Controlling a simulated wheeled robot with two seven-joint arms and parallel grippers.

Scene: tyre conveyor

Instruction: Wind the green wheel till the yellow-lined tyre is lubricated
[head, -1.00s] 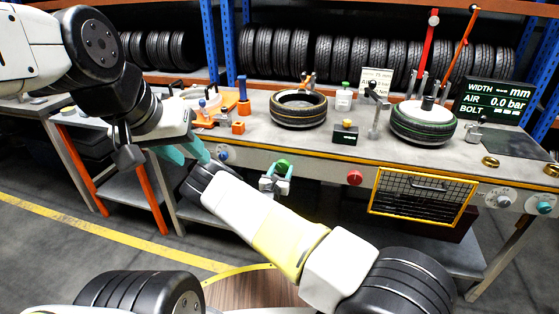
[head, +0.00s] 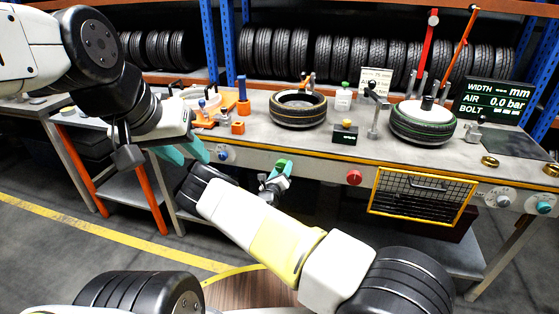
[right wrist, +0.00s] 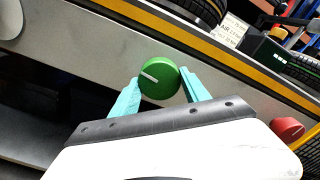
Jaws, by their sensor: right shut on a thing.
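The green wheel (head: 281,166) is a round knob on the front panel of the bench, with a white mark on its face in the right wrist view (right wrist: 160,82). My right gripper (right wrist: 162,84) has its turquoise fingers closed on either side of the wheel; it also shows in the head view (head: 276,176), tilted. The yellow-lined tyre (head: 298,120) lies flat on the bench top above and behind the wheel. My left gripper (head: 185,153) is open and empty in front of the bench, left of the wheel.
A green-lined tyre (head: 420,128) lies further right on the bench. A red knob (head: 354,178) and a yellow-framed mesh panel (head: 420,192) are right of the wheel. A blue knob (head: 222,154) is left of it. A dark screen (head: 492,101) stands at the right.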

